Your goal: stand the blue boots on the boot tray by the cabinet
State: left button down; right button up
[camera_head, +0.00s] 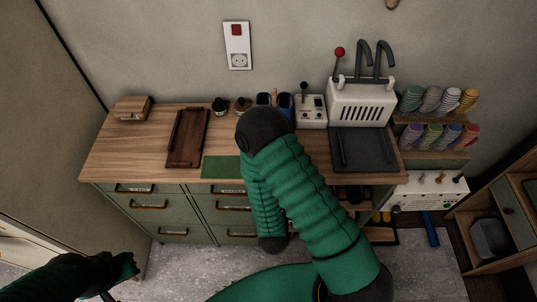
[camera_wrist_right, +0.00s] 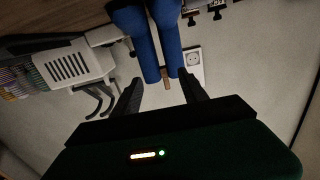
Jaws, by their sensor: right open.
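Two blue boots (camera_head: 285,104) stand side by side at the back of the wooden bench top, partly behind my right arm. In the right wrist view the boots (camera_wrist_right: 136,35) appear upside down, just beyond the fingertips. My left gripper (camera_head: 106,292) is at the lower left, cut off by the frame. A brown tray (camera_head: 188,136) and a black tray (camera_head: 365,149) lie on the bench; I cannot tell which is the boot tray.
A white machine (camera_head: 360,101) with a red-knobbed lever stands behind the black tray. A small control box (camera_head: 311,111) is right of the boots. Colored spools (camera_head: 433,100) fill the right rack. A green mat (camera_head: 221,167) lies at the bench front. Drawers (camera_head: 150,205) are below.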

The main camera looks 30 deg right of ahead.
jog(key=p+x, duration=0.6)
jog(key=x, duration=1.1)
jog(key=shift+a+r, duration=0.15)
jog(key=shift+r, duration=0.4)
jog(key=shift+c, duration=0.3)
jog(key=shift+c, duration=1.2)
grip_shut()
